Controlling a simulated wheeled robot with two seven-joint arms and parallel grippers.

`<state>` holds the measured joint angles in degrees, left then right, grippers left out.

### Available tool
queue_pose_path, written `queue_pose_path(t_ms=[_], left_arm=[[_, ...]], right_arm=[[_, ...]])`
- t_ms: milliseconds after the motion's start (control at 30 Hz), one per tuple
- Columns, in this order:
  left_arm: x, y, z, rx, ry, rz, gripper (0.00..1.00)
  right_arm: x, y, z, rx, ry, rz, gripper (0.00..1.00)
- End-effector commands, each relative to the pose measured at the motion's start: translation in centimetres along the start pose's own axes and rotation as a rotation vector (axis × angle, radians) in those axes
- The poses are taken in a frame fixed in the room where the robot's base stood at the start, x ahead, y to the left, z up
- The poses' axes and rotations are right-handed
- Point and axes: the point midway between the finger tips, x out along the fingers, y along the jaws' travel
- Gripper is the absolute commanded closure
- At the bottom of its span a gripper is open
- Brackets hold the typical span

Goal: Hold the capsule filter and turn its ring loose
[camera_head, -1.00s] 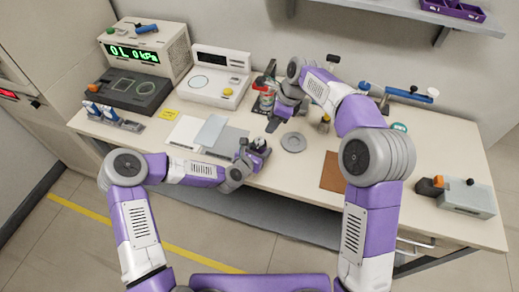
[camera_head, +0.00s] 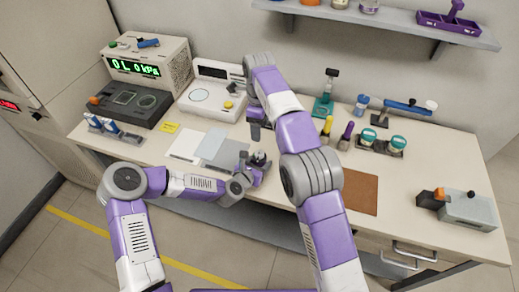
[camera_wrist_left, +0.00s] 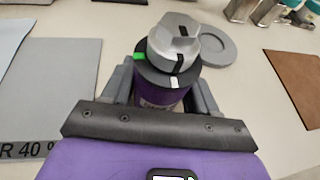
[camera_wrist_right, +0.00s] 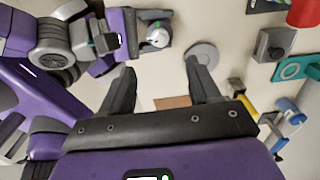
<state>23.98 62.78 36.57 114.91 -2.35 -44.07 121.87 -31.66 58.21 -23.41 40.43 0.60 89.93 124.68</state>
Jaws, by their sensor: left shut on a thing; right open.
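The capsule filter (camera_wrist_left: 160,92) stands upright in my left gripper (camera_wrist_left: 162,100), in the left wrist view. Its body is purple, with a black collar bearing a green mark and a white mark. A grey ring (camera_wrist_left: 174,40) with a black stripe sits on top. The left fingers are shut around the body. In the head view the filter (camera_head: 259,157) shows small at the left gripper (camera_head: 257,165). My right gripper (camera_wrist_right: 160,82) is open and empty, its fingers pointing down near the filter (camera_wrist_right: 157,36), apart from it. In the head view the right arm partly hides that gripper (camera_head: 258,128).
A flat grey disc (camera_wrist_right: 201,52) lies beside the filter. A brown mat (camera_head: 347,192) lies to the right. Grey and white sheets (camera_head: 186,145) lie to the left. Bottles, stands and instruments line the back; a shelf (camera_head: 380,18) hangs above.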

Motion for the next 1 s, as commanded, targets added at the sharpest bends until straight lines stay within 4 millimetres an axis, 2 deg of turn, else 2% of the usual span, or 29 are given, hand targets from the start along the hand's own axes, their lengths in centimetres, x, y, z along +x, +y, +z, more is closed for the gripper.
queue_pose_path(t_ms=[167,400,600,800,1000], left_arm=[[0.0,0.0,0.1,0.000,-0.002,0.000,1.00],[0.0,0.0,0.1,0.001,-0.002,0.000,1.00],[0.0,0.0,0.1,0.001,-0.002,0.000,1.00],[0.0,0.0,0.1,0.001,-0.002,0.000,1.00],[0.0,0.0,0.1,0.001,-0.002,0.000,1.00]], right_arm=[[2.3,0.1,-0.1,0.000,0.003,0.004,0.38],[7.3,0.1,-0.1,0.000,0.003,0.004,0.38],[10.3,0.0,-0.1,-0.001,0.001,0.003,0.38],[11.5,0.0,-0.1,0.000,-0.001,0.001,0.38],[11.6,0.0,-0.1,-0.001,-0.001,0.001,0.38]])
